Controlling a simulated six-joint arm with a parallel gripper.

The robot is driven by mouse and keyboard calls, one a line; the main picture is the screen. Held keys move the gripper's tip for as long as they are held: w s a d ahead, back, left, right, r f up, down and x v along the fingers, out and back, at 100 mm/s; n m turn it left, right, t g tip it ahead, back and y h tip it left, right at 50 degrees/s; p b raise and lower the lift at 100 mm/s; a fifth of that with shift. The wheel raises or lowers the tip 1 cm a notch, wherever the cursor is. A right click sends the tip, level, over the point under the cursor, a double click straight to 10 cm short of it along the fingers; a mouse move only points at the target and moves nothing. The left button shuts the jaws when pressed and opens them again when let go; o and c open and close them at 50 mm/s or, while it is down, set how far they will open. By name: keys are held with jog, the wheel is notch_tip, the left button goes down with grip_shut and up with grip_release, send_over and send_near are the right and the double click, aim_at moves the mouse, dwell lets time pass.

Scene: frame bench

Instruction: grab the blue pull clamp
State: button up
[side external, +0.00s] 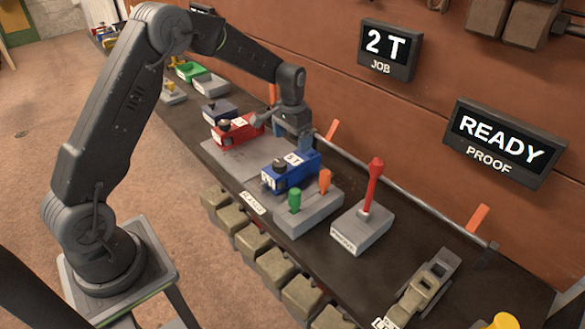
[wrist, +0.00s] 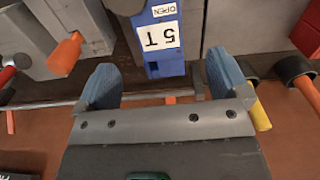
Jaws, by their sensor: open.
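The blue pull clamp (side external: 291,172) sits on a grey plate on the bench, with a dark knob on top and a white 5 T label. In the wrist view the blue clamp (wrist: 165,62) shows its 5 T and OPEN labels, beyond and between my fingers. My gripper (side external: 293,143) is just behind the clamp, on its wall side, pointing down. In the wrist view my gripper (wrist: 161,70) has its two blue-grey fingers wide apart, with nothing held between them. The side view does not show clearly whether the fingers touch the clamp.
A grey box with green (side external: 295,199) and orange (side external: 325,180) handles stands close in front. A red lever (side external: 373,182) rises to the right.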

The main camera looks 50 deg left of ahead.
aim_at(293, 160)
notch_tip(293, 160, down, 8)
jog(key=shift+w+d+r, duration=0.1)
jog(key=shift+r, duration=0.15)
